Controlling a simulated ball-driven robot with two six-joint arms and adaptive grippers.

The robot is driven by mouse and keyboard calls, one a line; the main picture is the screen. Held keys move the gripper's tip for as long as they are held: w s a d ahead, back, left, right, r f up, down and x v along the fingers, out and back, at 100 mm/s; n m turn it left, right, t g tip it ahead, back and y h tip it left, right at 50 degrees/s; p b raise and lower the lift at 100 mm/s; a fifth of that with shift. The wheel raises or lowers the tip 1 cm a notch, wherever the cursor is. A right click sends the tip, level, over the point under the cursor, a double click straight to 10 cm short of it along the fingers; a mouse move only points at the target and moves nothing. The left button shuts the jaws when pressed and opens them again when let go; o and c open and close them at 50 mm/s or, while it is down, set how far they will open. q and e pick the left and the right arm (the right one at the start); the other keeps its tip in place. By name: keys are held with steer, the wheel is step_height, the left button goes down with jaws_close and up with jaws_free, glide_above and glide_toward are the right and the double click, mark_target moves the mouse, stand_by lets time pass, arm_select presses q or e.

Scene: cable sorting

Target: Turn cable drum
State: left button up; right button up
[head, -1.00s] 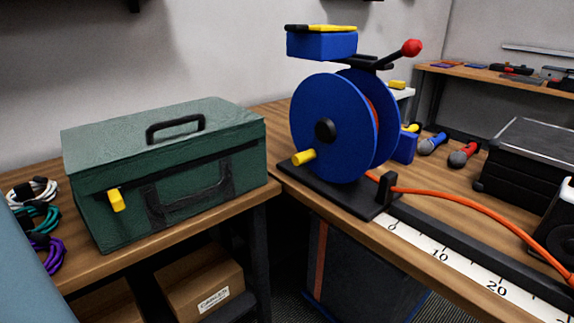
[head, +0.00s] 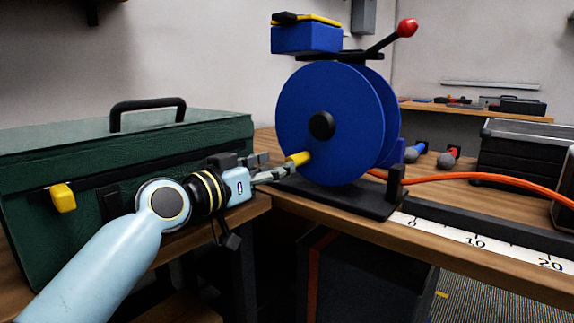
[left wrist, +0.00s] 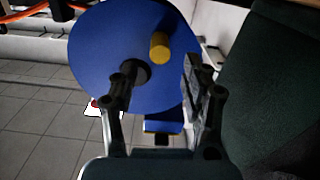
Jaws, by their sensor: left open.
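The blue cable drum (head: 345,125) stands upright on a black base (head: 340,200) on the wooden table. Its yellow crank handle (head: 299,158) sticks out low on the left of the near disc. An orange cable (head: 460,179) runs from the drum to the right. My left gripper (head: 284,170) is open and empty close beside the yellow handle; I cannot tell whether they touch. In the left wrist view the drum disc (left wrist: 105,60) lies ahead, with the yellow handle (left wrist: 160,47) beyond the open fingers (left wrist: 157,85). My right gripper is not in view.
A green toolbox (head: 100,160) stands left, close behind my left arm. A red-knobbed lever (head: 406,28) and a blue block (head: 306,39) sit above the drum. A ruler strip (head: 490,245) runs along the table's front. Black cases (head: 525,155) stand at right.

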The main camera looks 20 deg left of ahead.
mark_target(297, 159)
arm_select(q)
steer(key=b+x, duration=0.1)
steer(key=x, duration=0.6)
steer(key=shift+w+d+f, duration=0.1)
steer(key=shift+w+f, duration=0.05)
steer(key=shift+w, duration=0.2)
jaws_close()
